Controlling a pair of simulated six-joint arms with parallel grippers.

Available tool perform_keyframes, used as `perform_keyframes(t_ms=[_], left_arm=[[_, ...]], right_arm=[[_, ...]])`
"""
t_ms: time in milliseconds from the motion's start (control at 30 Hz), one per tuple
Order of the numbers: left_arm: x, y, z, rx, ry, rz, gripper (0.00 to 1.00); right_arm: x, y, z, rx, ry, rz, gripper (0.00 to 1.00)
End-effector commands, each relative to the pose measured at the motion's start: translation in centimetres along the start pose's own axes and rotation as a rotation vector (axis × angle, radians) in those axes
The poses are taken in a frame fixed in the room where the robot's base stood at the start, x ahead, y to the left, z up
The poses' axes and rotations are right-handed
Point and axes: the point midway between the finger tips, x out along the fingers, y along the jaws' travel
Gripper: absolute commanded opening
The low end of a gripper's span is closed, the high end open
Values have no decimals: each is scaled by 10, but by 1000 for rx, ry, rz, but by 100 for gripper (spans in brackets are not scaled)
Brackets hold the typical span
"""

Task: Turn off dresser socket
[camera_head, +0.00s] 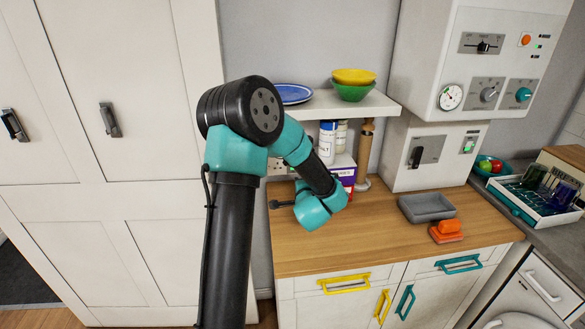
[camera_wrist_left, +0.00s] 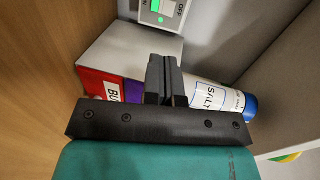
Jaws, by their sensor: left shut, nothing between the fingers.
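The dresser socket (camera_head: 277,166) is a white plate low on the back wall, left of a box, partly hidden by my left arm in the head view. In the left wrist view the socket (camera_wrist_left: 165,10) is cut off by the top edge; it shows lit green spots and an "OFF" label. My left gripper (camera_wrist_left: 157,62) is shut and empty, its fingertips pointing towards the socket with a gap in the picture. In the head view my left gripper (camera_head: 274,204) is a small dark shape low over the worktop. My right gripper is not in view.
A red and purple box (camera_wrist_left: 112,88) and a salt container (camera_wrist_left: 218,98) stand close beside the gripper. A shelf (camera_head: 325,103) with a blue plate and bowls is above. A grey tray (camera_head: 427,208) and orange sponge (camera_head: 447,229) lie right. The front worktop is clear.

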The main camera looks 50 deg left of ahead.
Motion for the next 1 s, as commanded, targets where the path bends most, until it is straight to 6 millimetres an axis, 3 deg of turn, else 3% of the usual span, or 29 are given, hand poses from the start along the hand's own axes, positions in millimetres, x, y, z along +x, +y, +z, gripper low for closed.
perform_keyframes(t_ms=[267, 733, 1000], left_arm=[[18, 0, 0, 0, -2, -1, 0], [95, 1, 0, 1, -1, 0, 0], [130, -10, 0, 0, -1, -1, 0]], right_arm=[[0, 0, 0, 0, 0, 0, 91], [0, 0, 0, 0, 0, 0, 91], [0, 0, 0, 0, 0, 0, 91]])
